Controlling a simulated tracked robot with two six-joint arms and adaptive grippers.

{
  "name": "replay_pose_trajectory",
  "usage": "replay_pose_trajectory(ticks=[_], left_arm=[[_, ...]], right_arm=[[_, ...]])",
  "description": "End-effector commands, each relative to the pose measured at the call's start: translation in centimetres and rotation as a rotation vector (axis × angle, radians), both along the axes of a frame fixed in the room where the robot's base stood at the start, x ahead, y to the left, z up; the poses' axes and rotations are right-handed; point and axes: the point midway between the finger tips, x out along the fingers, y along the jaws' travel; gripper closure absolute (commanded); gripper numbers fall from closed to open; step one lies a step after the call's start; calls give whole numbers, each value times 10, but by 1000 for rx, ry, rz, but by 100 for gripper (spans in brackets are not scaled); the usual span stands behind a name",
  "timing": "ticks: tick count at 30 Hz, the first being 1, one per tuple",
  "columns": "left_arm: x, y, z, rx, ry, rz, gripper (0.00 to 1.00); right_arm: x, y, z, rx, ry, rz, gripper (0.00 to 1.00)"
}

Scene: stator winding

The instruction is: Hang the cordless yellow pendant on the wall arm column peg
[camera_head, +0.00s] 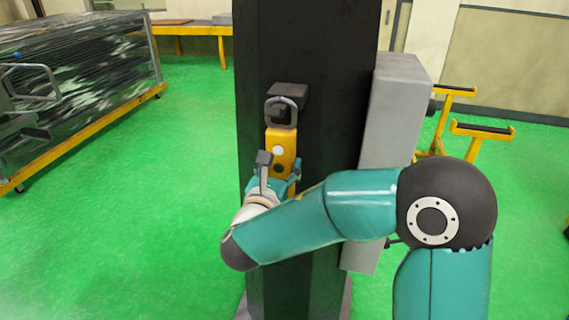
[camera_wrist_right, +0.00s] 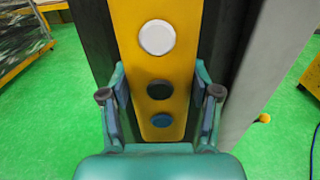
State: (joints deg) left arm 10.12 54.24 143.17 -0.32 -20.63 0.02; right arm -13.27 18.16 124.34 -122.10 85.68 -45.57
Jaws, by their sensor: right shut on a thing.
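The yellow pendant (camera_head: 281,146) is upright in front of the black column (camera_head: 335,95), with white, dark and blue buttons on its face. It also shows in the right wrist view (camera_wrist_right: 157,88). A grey loop (camera_head: 281,104) at its top is at the dark peg block (camera_head: 289,92) on the column. I cannot tell whether the loop is around the peg or just in front of it. My right gripper (camera_head: 279,178) is shut on the pendant's lower part, one finger on each side (camera_wrist_right: 160,97). My left gripper is not in view.
A grey box (camera_head: 395,105) is fixed on the column's right side. A wrapped load on a yellow cart (camera_head: 85,140) stands at the left. Yellow stands (camera_head: 480,130) are at the right. Green floor (camera_head: 110,240) is clear at the left front.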

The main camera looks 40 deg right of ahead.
Motion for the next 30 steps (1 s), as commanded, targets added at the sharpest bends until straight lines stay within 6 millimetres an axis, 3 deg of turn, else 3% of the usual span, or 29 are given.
replay_pose_trajectory(ticks=[2,3,8,20,30], left_arm=[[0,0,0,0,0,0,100],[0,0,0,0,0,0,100],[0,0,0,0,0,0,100],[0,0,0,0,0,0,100],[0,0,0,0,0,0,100]], right_arm=[[0,0,-1,0,1,0,95],[0,0,-1,1,2,0,35],[0,0,-1,1,2,0,9],[-2,3,-2,2,4,2,9],[-34,44,-1,0,3,8,9]])
